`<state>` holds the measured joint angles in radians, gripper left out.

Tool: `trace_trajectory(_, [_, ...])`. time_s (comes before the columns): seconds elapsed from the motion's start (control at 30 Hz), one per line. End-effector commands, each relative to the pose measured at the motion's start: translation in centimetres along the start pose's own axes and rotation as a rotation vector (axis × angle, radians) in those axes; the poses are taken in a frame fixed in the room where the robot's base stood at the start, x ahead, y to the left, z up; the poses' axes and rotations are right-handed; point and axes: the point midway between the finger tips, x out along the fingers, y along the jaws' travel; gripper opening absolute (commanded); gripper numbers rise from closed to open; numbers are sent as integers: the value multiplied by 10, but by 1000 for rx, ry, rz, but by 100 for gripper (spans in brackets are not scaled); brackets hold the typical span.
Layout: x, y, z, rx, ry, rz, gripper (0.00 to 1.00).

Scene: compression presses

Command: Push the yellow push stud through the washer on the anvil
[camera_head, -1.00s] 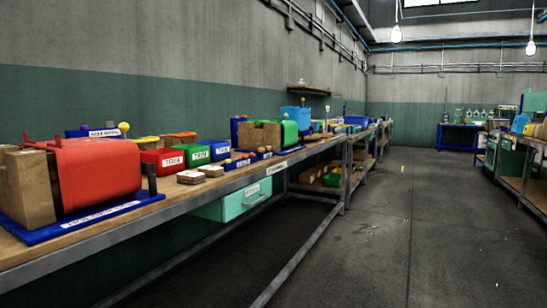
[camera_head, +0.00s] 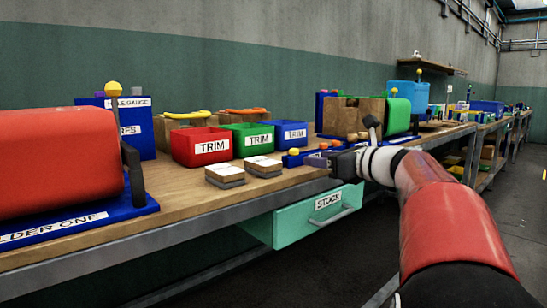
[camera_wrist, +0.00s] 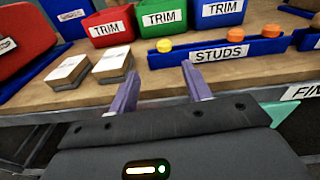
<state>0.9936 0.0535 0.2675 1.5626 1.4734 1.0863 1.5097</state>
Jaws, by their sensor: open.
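The yellow push stud (camera_wrist: 165,45) shows its round head at the left of a blue rack labelled STUDS (camera_wrist: 178,60) in the wrist view. Two orange heads (camera_wrist: 211,39) (camera_wrist: 271,30) stand to its right. The yellow stud also shows in the head view (camera_head: 293,152), small, left of my gripper. My gripper (camera_wrist: 160,84) is open and empty, with its two purple fingers apart at the bench's front edge, in front of the rack and not touching the stud. I cannot pick out the washer or anvil in either view.
Red, green and blue TRIM bins (camera_head: 201,146) (camera_head: 247,139) (camera_head: 287,135) stand behind. Two small labelled blocks (camera_head: 225,175) (camera_head: 263,166) lie left of the rack. The STOCK drawer (camera_head: 318,214) juts out below the bench edge. A red cylinder (camera_head: 60,163) fills the left.

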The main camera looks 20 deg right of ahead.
Motion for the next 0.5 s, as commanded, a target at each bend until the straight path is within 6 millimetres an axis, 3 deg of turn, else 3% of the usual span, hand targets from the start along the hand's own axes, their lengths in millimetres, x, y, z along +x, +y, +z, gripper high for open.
trace_trajectory(0.13, [3, -15, 7, 65, -46, -14, 49])
trace_trajectory(0.5, [51, -11, 6, 65, -45, -12, 49])
